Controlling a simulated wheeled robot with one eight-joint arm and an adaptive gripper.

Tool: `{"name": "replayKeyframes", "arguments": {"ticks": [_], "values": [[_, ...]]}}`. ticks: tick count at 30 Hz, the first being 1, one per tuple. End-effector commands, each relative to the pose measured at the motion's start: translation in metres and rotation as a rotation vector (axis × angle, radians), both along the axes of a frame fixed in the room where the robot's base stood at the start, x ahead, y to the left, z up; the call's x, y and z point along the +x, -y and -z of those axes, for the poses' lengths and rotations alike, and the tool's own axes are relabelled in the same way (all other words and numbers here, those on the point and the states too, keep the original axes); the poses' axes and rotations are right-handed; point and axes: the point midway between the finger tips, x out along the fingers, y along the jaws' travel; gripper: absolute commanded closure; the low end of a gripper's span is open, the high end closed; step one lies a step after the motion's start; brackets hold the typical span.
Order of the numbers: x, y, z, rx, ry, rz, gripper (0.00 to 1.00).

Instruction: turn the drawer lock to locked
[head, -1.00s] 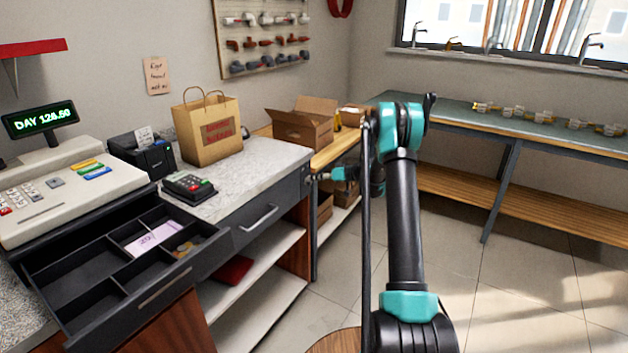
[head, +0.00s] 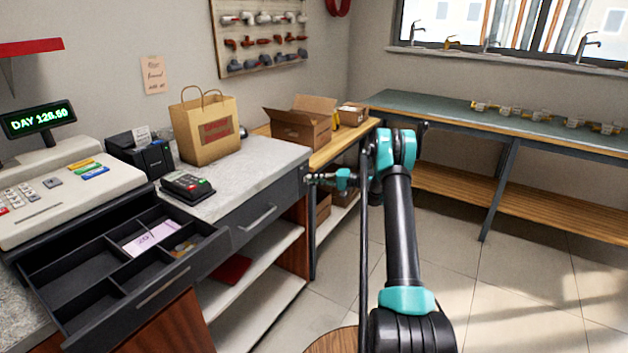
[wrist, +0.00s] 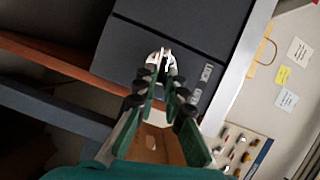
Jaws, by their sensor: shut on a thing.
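The drawer lock (wrist: 163,59) shows in the wrist view as a bright metal fitting on a dark drawer front (wrist: 190,35). My gripper (wrist: 161,77) is shut on the lock's key or knob, between its dark fingertips. The fingertips hide part of the lock, so I cannot tell its exact turn. In the head view my gripper (head: 311,180) reaches the right end of the grey closed drawer (head: 250,222) under the counter. The lock itself is hidden there.
An open cash drawer (head: 75,270) juts out at the left below the register (head: 75,190). The counter (head: 250,160) carries a paper bag (head: 206,130) and a card terminal (head: 187,186). A workbench (head: 480,115) stands behind my arm. The floor at the right is clear.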

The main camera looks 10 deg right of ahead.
Motion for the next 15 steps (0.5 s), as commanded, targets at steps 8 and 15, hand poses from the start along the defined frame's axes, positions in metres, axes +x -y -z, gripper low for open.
{"name": "replayKeyframes", "arguments": {"ticks": [8,15], "values": [[0.0013,-0.0053,0.0023,0.08,-0.102,-0.003,1.0],[0.0013,-0.0054,0.0026,0.106,-0.136,-0.003,1.0]]}}
